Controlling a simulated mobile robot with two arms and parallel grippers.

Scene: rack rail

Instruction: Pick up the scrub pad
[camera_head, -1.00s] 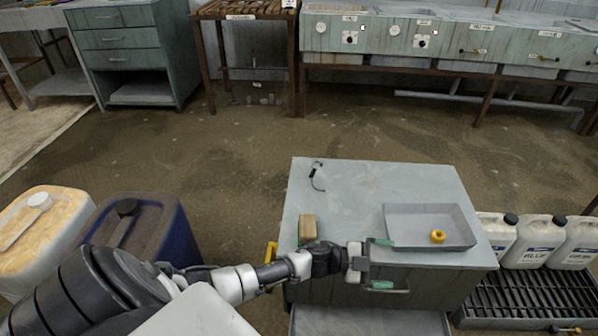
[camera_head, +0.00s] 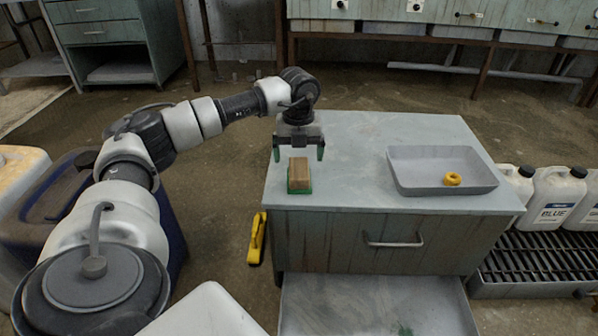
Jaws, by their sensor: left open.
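The scrub pad (camera_head: 299,175), a small block with a tan top and green lower edge, lies near the left front of the grey cabinet top (camera_head: 360,150). My left gripper (camera_head: 298,156) points down above and just behind the pad in the picture. Its green-tipped fingers are spread wide and nothing is between them. I cannot tell the exact height of the fingers over the surface. My right gripper is not in view.
A grey tray (camera_head: 408,181) with a yellow ring (camera_head: 452,179) stands on the right of the cabinet top. A yellow tool (camera_head: 257,239) is at the cabinet's left side. White jugs (camera_head: 555,200) stand at right. The middle of the top is clear.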

